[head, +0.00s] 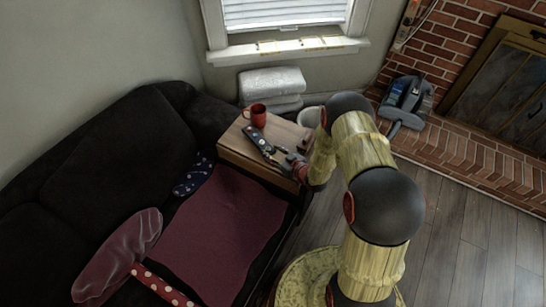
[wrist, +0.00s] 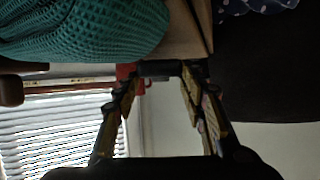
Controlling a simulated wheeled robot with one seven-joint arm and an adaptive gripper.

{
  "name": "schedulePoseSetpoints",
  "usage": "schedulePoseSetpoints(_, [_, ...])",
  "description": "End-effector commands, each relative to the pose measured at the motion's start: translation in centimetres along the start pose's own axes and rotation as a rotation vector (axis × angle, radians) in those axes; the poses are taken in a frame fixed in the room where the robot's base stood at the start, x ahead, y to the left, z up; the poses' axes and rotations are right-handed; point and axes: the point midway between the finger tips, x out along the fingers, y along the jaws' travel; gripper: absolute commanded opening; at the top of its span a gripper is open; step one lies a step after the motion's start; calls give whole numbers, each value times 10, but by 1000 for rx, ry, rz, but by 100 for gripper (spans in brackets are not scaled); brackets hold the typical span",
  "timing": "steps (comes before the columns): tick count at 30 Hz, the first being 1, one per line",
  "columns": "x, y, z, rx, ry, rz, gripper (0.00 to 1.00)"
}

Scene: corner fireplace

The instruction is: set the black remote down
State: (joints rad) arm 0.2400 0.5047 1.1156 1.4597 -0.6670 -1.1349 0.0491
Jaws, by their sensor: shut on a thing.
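The black remote (head: 257,138) has small coloured buttons and shows over the top of the small wooden side table (head: 236,146) in the head view. My gripper (head: 283,160) is at the remote's near right end and shut on it. In the wrist view the remote is a dark bar (wrist: 160,67) between the fingertips of my gripper (wrist: 159,78). I cannot tell whether the remote touches the tabletop or is just above it. A red mug (head: 257,115) stands at the table's back, beyond the remote.
A black sofa (head: 95,150) with a maroon blanket (head: 222,235) borders the table on the left. A white bin (head: 310,116) and folded white stack (head: 271,82) stand behind. A teal woven thing (wrist: 80,30) fills the wrist view's upper left. Wood floor is right.

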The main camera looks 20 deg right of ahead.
Motion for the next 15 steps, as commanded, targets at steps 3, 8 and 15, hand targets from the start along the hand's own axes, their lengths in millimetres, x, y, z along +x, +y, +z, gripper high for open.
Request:
schedulePoseSetpoints(3, [7,0,21,4,-3,1,12])
schedulePoseSetpoints(8, [8,1,22,2,-1,2,12])
schedulePoseSetpoints(15, [9,1,25,2,-1,2,12])
